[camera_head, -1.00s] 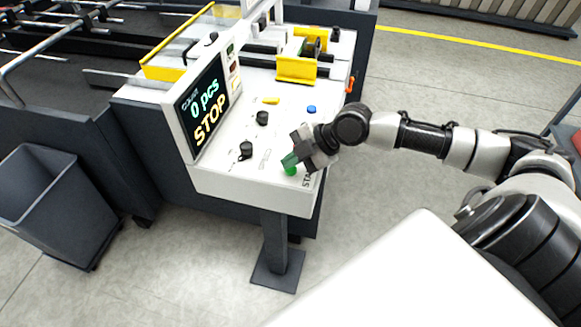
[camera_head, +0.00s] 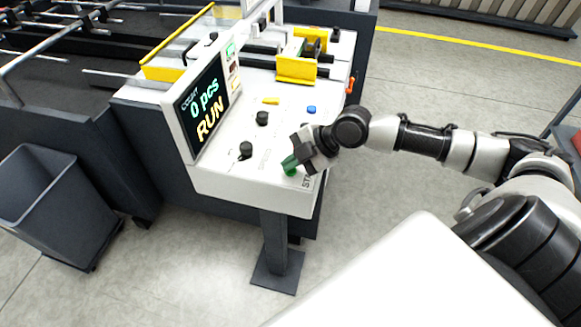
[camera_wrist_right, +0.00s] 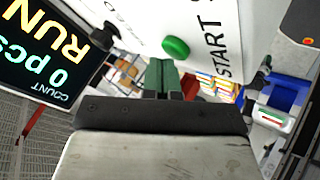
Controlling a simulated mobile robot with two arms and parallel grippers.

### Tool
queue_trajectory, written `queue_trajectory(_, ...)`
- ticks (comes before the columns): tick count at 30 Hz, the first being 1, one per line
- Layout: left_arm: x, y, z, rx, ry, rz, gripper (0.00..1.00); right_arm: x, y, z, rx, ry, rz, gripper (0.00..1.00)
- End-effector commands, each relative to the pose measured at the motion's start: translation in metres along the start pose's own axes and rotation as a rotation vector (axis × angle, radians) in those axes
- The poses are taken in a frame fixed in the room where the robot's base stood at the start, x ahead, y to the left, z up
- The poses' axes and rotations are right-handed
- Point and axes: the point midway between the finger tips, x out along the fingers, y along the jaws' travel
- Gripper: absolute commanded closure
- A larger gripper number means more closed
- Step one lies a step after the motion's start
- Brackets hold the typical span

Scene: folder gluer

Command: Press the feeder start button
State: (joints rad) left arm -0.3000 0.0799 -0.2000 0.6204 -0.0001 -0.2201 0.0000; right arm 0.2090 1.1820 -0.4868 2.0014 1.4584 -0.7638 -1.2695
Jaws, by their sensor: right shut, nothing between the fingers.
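The green start button (camera_wrist_right: 176,47) sits on the white control panel (camera_wrist_right: 140,20) beside the word START in the right wrist view. In the head view the button is hidden behind or merged with the green fingertips of my right gripper (camera_head: 290,165). My right gripper is shut and empty, with its tips at the button's place near the panel's front edge. In the right wrist view the green fingers (camera_wrist_right: 162,77) show just short of the button in the picture; contact cannot be told. The display (camera_head: 207,106) reads 0 pcs and RUN. My left gripper is not in view.
Black knobs (camera_head: 262,118) and a blue button (camera_head: 311,109) sit on the panel near my right gripper. A yellow-framed part (camera_head: 296,70) stands at the panel's back. A grey bin (camera_head: 62,205) stands on the floor at left.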

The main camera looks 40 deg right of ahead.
Motion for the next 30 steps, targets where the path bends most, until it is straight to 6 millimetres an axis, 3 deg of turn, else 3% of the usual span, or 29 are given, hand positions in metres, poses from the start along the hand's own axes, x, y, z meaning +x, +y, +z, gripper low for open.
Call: queue_trajectory(30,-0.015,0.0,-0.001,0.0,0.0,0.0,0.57,-0.011,0.008,-0.008,0.0,0.0,-0.001,1.0)
